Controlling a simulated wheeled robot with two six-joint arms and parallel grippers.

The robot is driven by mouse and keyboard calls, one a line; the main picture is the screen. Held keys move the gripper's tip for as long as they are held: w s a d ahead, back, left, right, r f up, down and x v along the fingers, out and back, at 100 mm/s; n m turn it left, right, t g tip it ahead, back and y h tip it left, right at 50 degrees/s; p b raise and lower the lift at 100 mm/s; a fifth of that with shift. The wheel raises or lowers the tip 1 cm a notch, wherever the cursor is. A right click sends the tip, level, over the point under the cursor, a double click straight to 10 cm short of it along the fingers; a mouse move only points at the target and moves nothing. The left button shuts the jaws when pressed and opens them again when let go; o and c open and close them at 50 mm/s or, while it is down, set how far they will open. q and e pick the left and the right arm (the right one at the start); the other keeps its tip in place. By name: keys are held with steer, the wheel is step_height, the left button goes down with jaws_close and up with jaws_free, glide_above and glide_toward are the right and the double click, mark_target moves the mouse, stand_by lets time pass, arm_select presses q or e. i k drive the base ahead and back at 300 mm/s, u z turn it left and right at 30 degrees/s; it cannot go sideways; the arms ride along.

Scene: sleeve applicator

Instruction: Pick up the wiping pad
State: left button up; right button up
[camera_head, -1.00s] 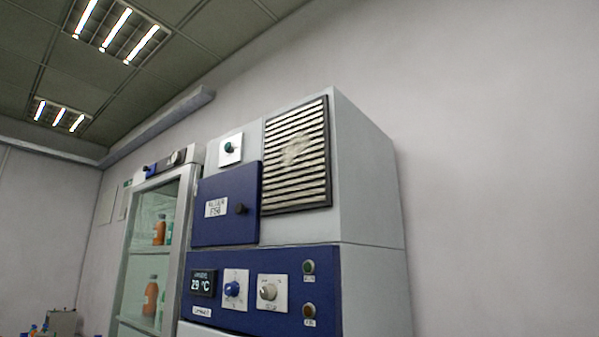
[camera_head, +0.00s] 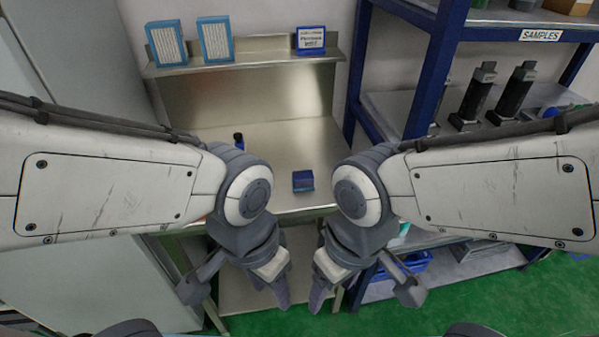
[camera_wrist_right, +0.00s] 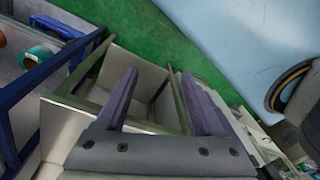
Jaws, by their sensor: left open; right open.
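A small blue block (camera_head: 303,181), which looks like the wiping pad, lies on the steel bench (camera_head: 290,147) near its front edge in the head view. My left gripper (camera_head: 240,286) is open and points down, below and left of the block in the picture. My right gripper (camera_head: 362,292) is open, below and right of it. Both look empty and apart from the block. In the right wrist view the two fingers of my right gripper (camera_wrist_right: 163,98) stand wide apart with no pad between them.
A raised shelf (camera_head: 250,66) behind the bench holds two blue-framed filter panels (camera_head: 215,41) and a blue sign (camera_head: 311,41). A small dark bottle (camera_head: 239,141) stands on the bench. A blue rack (camera_head: 436,70) with dark cylinders (camera_head: 478,92) stands right.

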mark_target(303, 181)
steer(key=z, duration=2.15)
steer(key=i, duration=1.3)
steer(key=u, duration=3.1)
steer(key=i, duration=0.5)
